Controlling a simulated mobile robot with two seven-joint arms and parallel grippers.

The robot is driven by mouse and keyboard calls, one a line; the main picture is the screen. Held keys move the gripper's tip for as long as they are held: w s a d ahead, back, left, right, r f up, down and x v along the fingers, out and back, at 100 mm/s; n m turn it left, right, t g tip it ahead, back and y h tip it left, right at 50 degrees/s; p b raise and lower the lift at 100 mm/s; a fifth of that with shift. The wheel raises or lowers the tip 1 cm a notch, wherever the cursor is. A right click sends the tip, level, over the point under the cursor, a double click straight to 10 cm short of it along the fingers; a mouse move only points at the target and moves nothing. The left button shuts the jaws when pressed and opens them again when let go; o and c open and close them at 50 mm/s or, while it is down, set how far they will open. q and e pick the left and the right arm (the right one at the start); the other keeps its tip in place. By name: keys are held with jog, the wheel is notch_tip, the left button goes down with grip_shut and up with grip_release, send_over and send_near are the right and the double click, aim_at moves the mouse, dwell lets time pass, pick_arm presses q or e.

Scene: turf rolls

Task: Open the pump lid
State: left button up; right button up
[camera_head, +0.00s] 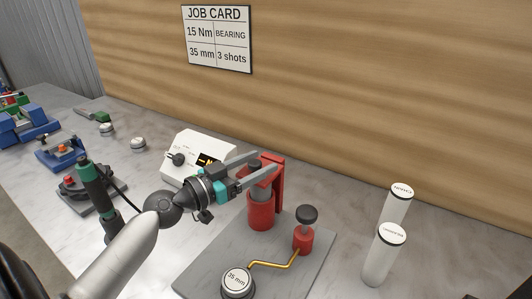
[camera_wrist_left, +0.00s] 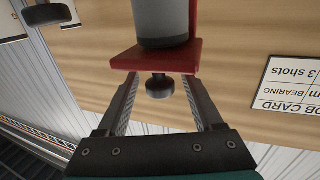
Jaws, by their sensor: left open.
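The pump is a red cylinder (camera_head: 260,213) on a grey baseplate (camera_head: 205,275), with a red upright bracket (camera_head: 279,185) at its right side. My left gripper (camera_head: 267,164) reaches in from the left at the top of the bracket, with its fingers apart. In the left wrist view, which is upside down, a red plate (camera_wrist_left: 165,56) lies just beyond the fingertips with a grey cylinder (camera_wrist_left: 162,20) on it. A dark round knob (camera_wrist_left: 160,87) sits between the open fingers, with gaps on both sides. Which part is the lid is not clear. My right gripper is not in view.
A dark-topped red post (camera_head: 303,239) and a gold pipe (camera_head: 272,264) lead to a round "35 mm" piece (camera_head: 237,282). Two white bottles (camera_head: 379,262) stand to the right. A white display box (camera_head: 198,150) is behind the gripper. A job card (camera_head: 217,38) hangs on the wall.

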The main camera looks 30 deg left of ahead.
pick_arm(q)
jog(key=shift+p+x, duration=0.3)
jog(key=shift+x, duration=1.15)
grip_shut()
dwell(0.5)
